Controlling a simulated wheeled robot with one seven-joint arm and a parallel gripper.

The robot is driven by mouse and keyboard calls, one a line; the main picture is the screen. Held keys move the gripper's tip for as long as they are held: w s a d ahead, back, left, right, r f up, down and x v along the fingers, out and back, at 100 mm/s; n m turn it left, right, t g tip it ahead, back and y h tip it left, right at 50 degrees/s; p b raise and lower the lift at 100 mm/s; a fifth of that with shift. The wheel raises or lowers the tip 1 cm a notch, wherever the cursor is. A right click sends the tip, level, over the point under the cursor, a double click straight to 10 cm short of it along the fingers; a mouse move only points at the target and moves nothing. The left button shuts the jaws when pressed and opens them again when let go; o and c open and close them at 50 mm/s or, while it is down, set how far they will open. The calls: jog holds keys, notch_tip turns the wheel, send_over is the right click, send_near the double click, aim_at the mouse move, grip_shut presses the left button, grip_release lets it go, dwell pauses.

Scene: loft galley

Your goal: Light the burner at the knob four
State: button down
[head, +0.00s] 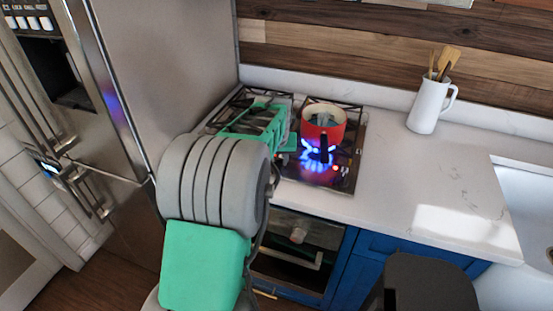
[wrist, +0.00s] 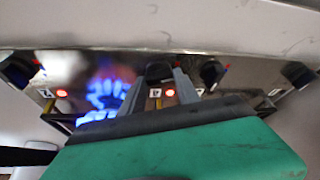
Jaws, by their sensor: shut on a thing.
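My gripper (wrist: 162,88) is shut on a dark knob (wrist: 160,71), the middle one in the wrist view, on the shiny stove panel. A small label beside it seems to read 4, and a red light (wrist: 170,92) glows there. Other dark knobs stand to the left (wrist: 17,72) and right (wrist: 212,73). A blue flame (head: 318,158) burns on the stove in front of a red pot (head: 323,129). Blue flame light (wrist: 105,92) also shows in the wrist view, left of the held knob. In the head view my arm hides the stove's left front and the held knob.
A white jug (head: 430,106) with wooden utensils stands on the counter (head: 400,165) right of the stove. A sink (head: 525,200) is at the far right. A steel fridge (head: 170,70) rises close on the left.

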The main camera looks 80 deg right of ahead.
jog(key=shift+m, duration=0.3)
jog(key=shift+w+f+m+g+b, duration=0.15)
jog(key=shift+m+g+b, duration=0.5)
jog(key=shift+m, duration=0.55)
jog(key=m, duration=0.2)
jog(key=m+g, duration=0.1)
jog(key=m, duration=0.1)
jog(key=shift+w+m+g+b, duration=0.1)
jog(key=shift+m+g+b, duration=0.2)
jog(key=shift+b, duration=0.1)
jog(key=m+g+y, duration=0.1)
jog(key=m, duration=0.2)
jog(key=shift+d+r, duration=0.1)
jog(key=shift+r, duration=0.1)
jog(key=shift+w+m+g+y+p, duration=0.1)
jog(key=shift+m+g+y+p, duration=0.45)
jog(key=shift+m, duration=1.35)
jog(key=c, duration=0.9)
grip_release()
